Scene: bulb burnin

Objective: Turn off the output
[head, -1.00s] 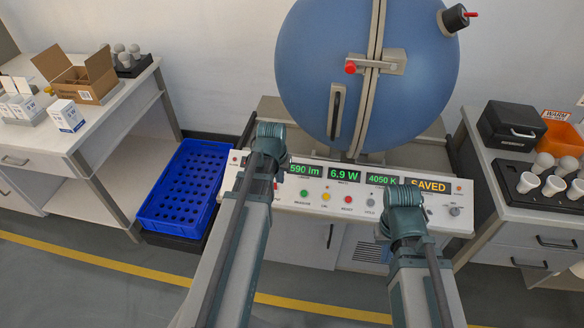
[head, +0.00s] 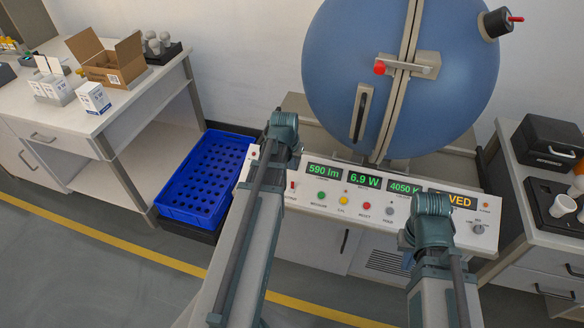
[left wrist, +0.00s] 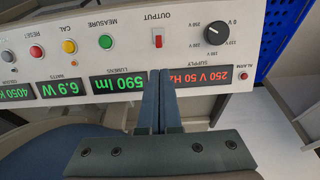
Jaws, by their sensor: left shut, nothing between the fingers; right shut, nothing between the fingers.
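The OUTPUT switch (left wrist: 158,40) is a red rocker on the white panel, upside down in the left wrist view. It also shows as a small red spot beside my left arm in the head view (head: 292,186). My left gripper (left wrist: 160,74) is shut and empty, its tips pointing at the panel just short of the switch in the picture; I cannot tell whether they touch the panel. In the head view my left gripper (head: 283,126) hides part of the panel. My right gripper (head: 432,206) is over the panel's right part, its fingertips hidden.
A black supply knob (left wrist: 217,33) is beside the switch. The supply display (left wrist: 212,76) reads 250 V 50 Hz in red. MEASURE (head: 321,196), CAL and RESET buttons line the panel (head: 376,227). A blue sphere (head: 345,60) stands behind; a blue crate (head: 208,172) is left.

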